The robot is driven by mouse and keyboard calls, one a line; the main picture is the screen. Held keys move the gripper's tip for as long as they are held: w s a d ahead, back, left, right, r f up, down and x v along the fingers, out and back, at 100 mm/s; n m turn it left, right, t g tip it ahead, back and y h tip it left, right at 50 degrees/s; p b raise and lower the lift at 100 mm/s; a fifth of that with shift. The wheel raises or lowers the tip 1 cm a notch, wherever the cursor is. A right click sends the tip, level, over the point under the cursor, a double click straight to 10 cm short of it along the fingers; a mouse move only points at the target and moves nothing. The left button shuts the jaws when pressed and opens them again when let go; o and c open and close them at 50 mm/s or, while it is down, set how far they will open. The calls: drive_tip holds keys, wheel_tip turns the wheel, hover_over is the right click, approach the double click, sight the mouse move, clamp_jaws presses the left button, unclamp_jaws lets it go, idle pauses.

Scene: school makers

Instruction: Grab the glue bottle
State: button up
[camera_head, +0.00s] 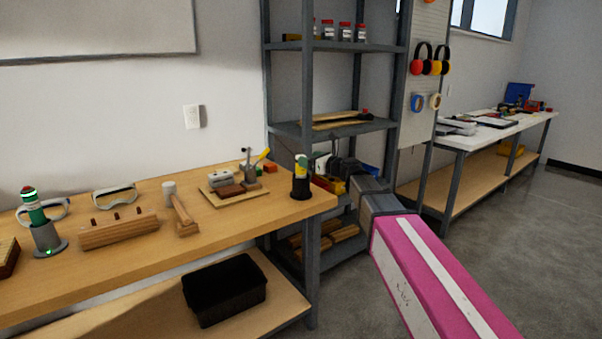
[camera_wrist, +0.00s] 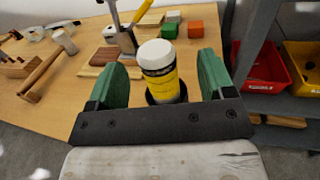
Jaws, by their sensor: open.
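The glue bottle (camera_wrist: 160,80), yellow with a black band and a white cap, stands upright between the two green fingers of my gripper (camera_wrist: 162,66) in the wrist view. The gripper is open, with a gap visible on each side of the bottle. A black round base shows under the bottle in both views.
A wooden mallet (camera_wrist: 42,70) and a clamp on wooden blocks (camera_wrist: 125,42) lie left of the bottle. Coloured blocks (camera_wrist: 195,28) sit behind it. Red (camera_wrist: 258,68) and yellow bins (camera_wrist: 303,62) stand on the metal shelf to the right. A black tub (camera_head: 224,290) is below the bench top.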

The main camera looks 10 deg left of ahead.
drive_tip(key=shift+s+f+x, duration=0.1)
drive_tip(key=shift+x, duration=1.4)
drive_tip(key=shift+s+f+x, duration=0.1)
drive_tip(key=shift+s+x, duration=0.05)
drive_tip(key=shift+x, duration=1.3)
drive_tip(key=shift+a, duration=0.15)
drive_tip(key=c, duration=1.3)
